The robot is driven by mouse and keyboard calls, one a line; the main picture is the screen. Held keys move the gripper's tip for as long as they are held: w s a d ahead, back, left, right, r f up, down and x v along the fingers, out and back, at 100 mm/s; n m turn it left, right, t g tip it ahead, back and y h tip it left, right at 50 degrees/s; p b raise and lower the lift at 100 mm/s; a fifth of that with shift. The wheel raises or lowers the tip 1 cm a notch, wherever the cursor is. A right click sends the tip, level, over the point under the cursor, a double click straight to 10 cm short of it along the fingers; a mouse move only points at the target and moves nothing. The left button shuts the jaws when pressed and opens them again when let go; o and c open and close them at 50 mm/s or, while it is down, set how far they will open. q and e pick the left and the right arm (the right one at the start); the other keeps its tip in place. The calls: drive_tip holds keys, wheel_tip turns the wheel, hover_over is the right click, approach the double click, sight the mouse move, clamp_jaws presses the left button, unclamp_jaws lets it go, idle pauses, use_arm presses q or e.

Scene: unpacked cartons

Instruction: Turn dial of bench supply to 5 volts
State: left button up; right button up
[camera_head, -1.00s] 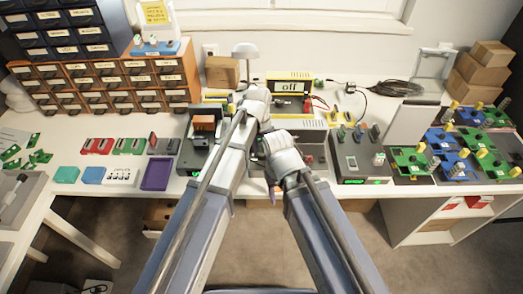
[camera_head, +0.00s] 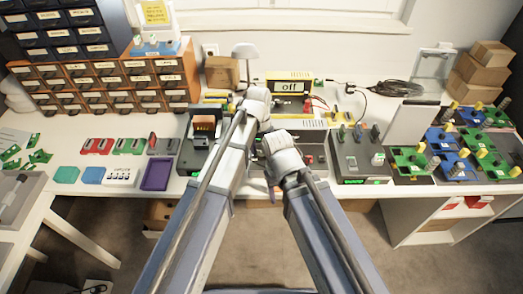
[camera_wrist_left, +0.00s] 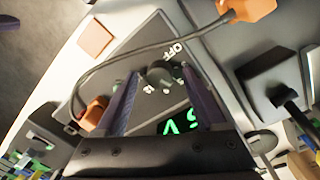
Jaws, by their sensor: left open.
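In the left wrist view the bench supply (camera_wrist_left: 140,48) has a dark grey panel with a printed OFF mark. Its round dark dial (camera_wrist_left: 159,77) lies between the two fingertips of my left gripper (camera_wrist_left: 160,73), which is open. I cannot tell whether the fingers touch the dial. A green display (camera_wrist_left: 178,126) beside the dial shows a 5-like digit and a V, turned in the picture and partly covered by the right finger.
An orange plug (camera_wrist_left: 96,112) and a dark cable lie across the panel. A yellow unit (camera_head: 290,87) reading "off" stands at the back. A dark device (camera_head: 358,153) stands right of my arms, a purple tray (camera_head: 157,174) left. Drawers (camera_head: 103,88) line the back left.

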sight(260, 152)
use_arm(q)
drive_tip(key=r+p, duration=0.8)
drive_tip(key=shift+w+a, duration=0.1)
drive_tip(key=shift+a, duration=0.1)
drive_tip(key=shift+f, duration=0.1)
drive_tip(key=s+a+n, duration=0.1)
drive_tip(key=s+a, duration=0.1)
drive_tip(key=s, duration=0.6)
drive_tip(key=s+a+n+y, duration=0.1)
drive_tip(key=s+a+n, duration=0.1)
drive_tip(key=s, duration=0.7)
drive_tip(key=shift+s+a+y, duration=0.15)
drive_tip(key=shift+a+y, duration=0.15)
drive_tip(key=shift+a, duration=0.45)
drive_tip(key=shift+c, duration=0.3)
